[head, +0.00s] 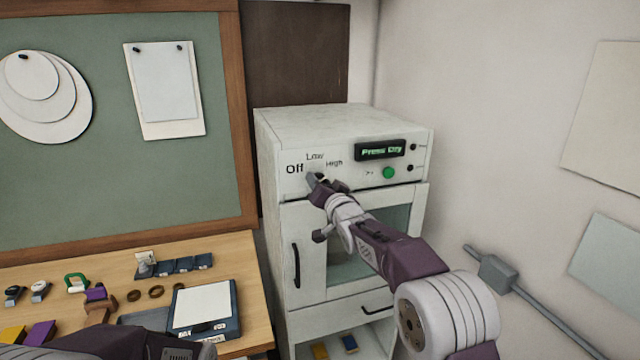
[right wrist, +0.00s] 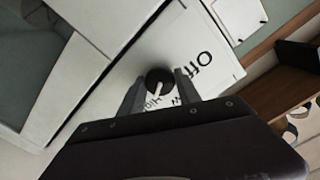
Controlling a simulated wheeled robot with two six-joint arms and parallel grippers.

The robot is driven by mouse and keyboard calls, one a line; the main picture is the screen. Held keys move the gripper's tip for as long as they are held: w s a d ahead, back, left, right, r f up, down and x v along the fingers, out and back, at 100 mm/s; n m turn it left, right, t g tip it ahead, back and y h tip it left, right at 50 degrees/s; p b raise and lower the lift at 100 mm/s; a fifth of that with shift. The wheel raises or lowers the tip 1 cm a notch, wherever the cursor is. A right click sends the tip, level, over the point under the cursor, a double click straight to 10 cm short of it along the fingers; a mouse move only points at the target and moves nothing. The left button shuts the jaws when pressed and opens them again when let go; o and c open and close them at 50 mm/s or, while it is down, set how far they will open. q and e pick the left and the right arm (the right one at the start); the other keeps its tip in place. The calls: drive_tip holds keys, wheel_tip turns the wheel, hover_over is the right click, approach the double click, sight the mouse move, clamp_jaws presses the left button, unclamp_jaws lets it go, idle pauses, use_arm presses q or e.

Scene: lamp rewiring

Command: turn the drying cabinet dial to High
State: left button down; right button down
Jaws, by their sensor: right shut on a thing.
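The drying cabinet (head: 310,122) is a white box with a dial on its upper front, marked Off, Low and High. In the head view my right gripper (head: 316,181) is at the dial and covers most of it. In the right wrist view the dark round dial (right wrist: 158,76) sits between the two fingers of my right gripper (right wrist: 159,88), which is shut on it. The dial's white pointer slants down-left, apparently toward the partly hidden High label. The Low label is mostly hidden by a finger there. Only part of my left arm shows, at the lower left of the head view.
The cabinet has a lit display (head: 380,150), a green button (head: 388,172) and a glazed door with a black handle (head: 296,265). A wooden bench (head: 225,258) with a scale (head: 232,322) and small parts stands left. A wall pipe (head: 545,318) is at right.

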drive_tip(key=shift+f, duration=0.15)
drive_tip(key=c, duration=0.9)
unclamp_jaws()
drive_tip(key=b+v, duration=0.5)
drive_tip(key=v, duration=0.4)
